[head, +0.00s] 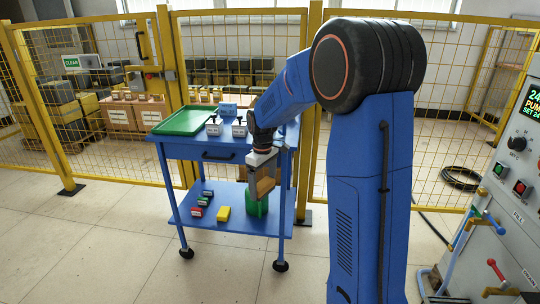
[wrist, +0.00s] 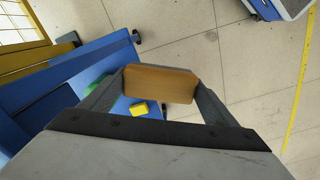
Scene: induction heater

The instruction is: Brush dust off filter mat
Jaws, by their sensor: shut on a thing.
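My gripper (head: 262,176) hangs pointing down in front of the right side of the blue cart. It is shut on a tan, wood-coloured block (wrist: 160,84), which looks like the back of the brush. The block also shows between the fingers in the head view (head: 265,186). No bristles can be made out. The block is held in the air, apart from the cart. I cannot pick out a filter mat in either view.
The blue cart (head: 186,152) carries a green tray (head: 185,120) and small labelled items. Its lower shelf holds a yellow block (head: 223,213), a green container (head: 256,207) and small coloured pieces. A yellow fence (head: 170,60) stands behind. A control cabinet (head: 510,190) stands right. Floor at left is clear.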

